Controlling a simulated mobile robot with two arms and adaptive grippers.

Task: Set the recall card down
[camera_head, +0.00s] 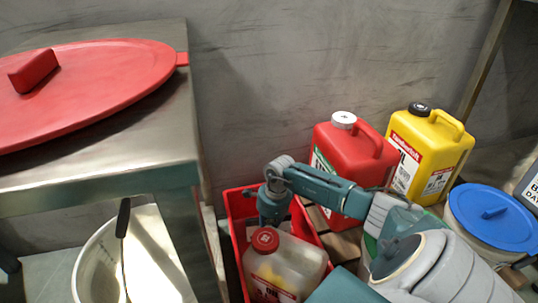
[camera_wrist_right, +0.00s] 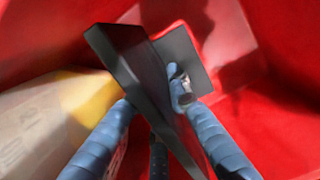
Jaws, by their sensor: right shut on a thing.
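The recall card appears in the right wrist view as a dark grey, angled flat piece (camera_wrist_right: 135,78). My right gripper (camera_wrist_right: 160,108) is shut on it, with its blue fingers on either side. In the head view my right gripper (camera_head: 271,212) points down inside the red crate (camera_head: 234,222), beside a pale jug with a red cap (camera_head: 288,262). The card cannot be made out in the head view. In the right wrist view red walls (camera_wrist_right: 262,95) surround the card; I cannot tell whether it touches the crate floor. My left gripper is not in view.
A red jug (camera_head: 343,155) and a yellow jug (camera_head: 428,150) stand behind my right arm. A tub with a blue lid (camera_head: 492,212) is at the right.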

